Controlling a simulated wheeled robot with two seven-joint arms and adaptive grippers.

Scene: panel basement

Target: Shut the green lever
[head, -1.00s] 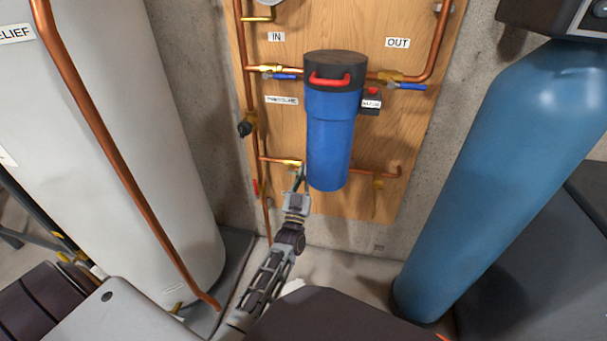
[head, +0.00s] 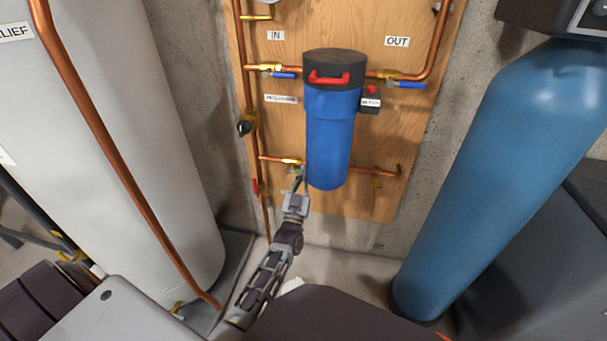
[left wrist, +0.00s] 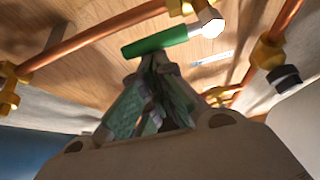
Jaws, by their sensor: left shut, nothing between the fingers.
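The green lever (left wrist: 160,42) shows in the left wrist view as a short green handle on a brass valve with a silver nut (left wrist: 208,24). In the head view, a bit of green shows at the valve on the lower copper pipe (head: 297,170), beside the blue filter housing. My left gripper (head: 299,182) reaches up to that spot. In the left wrist view its fingers (left wrist: 155,62) are shut and empty, with their tips right at the lever's underside. I cannot tell whether they touch it. My right gripper is not in view.
The blue filter housing (head: 331,140) with a red handle hangs just right of my left gripper. A copper pipe (head: 245,110) runs down at left. A white tank (head: 130,130) stands left and a blue tank (head: 500,170) right. The floor between them is partly free.

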